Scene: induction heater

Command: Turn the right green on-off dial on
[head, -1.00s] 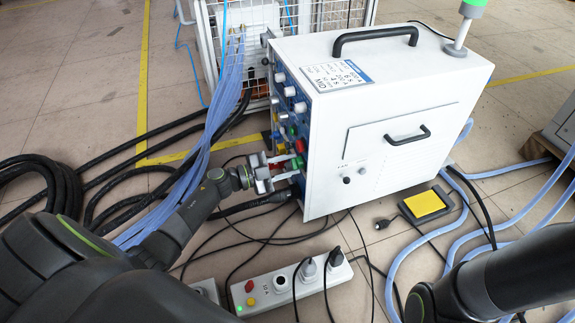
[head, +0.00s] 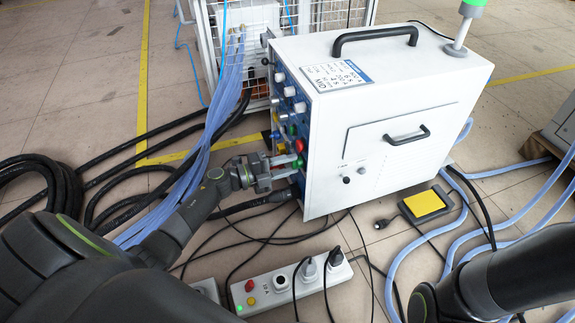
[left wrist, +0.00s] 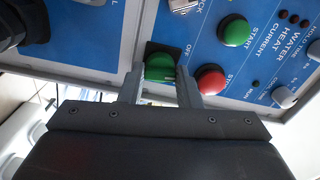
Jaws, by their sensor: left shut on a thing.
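The green on-off dial (left wrist: 160,67) sits on a dark square base on the blue front panel (left wrist: 240,20), with the word OFF beside it, in the left wrist view. My left gripper (head: 294,168) reaches the lower part of the panel from the left in the head view. In the left wrist view its two fingers stand on either side of the green dial and are shut on it. The dial's lower part is partly hidden by the gripper. My right arm shows at the lower right of the head view, but its gripper is out of view.
A green START button (left wrist: 234,30) and a red STOP button (left wrist: 210,79) are close beside the dial. The white heater cabinet (head: 330,180) stands right of my left gripper. Black cables, blue hoses (head: 222,90) and a power strip (head: 265,290) lie around it.

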